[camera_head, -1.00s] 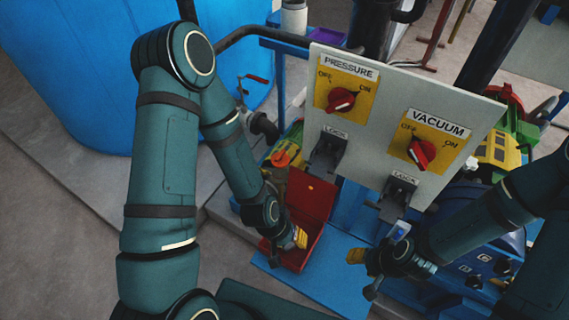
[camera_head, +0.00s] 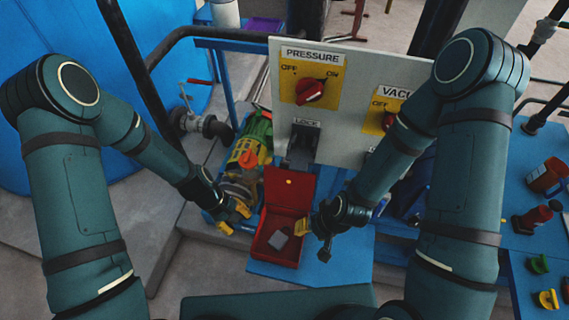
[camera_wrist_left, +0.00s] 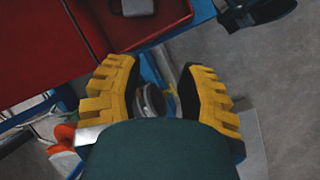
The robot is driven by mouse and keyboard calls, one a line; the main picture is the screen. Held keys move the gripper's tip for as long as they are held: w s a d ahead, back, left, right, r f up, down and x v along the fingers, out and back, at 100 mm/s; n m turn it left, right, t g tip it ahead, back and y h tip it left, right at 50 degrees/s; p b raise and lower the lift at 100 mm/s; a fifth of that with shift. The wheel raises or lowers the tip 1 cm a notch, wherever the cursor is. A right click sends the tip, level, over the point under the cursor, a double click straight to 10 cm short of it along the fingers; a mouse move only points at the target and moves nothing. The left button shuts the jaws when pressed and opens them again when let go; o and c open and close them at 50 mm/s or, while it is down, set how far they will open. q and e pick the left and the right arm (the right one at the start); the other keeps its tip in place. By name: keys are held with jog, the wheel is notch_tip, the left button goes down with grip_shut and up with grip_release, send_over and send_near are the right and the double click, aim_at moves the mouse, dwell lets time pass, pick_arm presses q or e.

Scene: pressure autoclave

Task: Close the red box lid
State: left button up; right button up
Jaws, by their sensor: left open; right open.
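The red box (camera_head: 268,247) stands on a blue surface with its red lid (camera_head: 289,190) open, tilted up at the back toward the panel. A small grey object (camera_head: 278,240) lies inside. The box and lid also show at the upper left of the left wrist view (camera_wrist_left: 35,50). My left gripper (camera_head: 233,217) is just left of the box, open and empty; its yellow fingers are apart in the left wrist view (camera_wrist_left: 158,95). My right gripper (camera_head: 313,238) is open at the box's right side, close to the rim; whether it touches cannot be told.
A panel (camera_head: 345,140) with PRESSURE (camera_head: 309,90) and VACUUM knobs stands behind the lid; my right arm partly hides it. A green and yellow device (camera_head: 250,145) is left of the lid. A blue table (camera_head: 520,200) with red items is at right.

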pick_arm(q)
jog(key=w+d+r+n+g+h, duration=0.2)
jog(key=w+r+n+h, duration=0.15)
jog(key=w+n, duration=0.35)
jog(key=n+g+h, duration=0.2)
jog(key=h, duration=0.3)
send_near(286, 168)
jog(key=x, duration=0.3)
jog(key=b+x, duration=0.1)
jog(key=x, duration=0.5)
jog(key=shift+d+r, duration=0.15)
jog(key=shift+d, duration=0.4)
jog(key=shift+o, duration=0.3)
grip_shut()
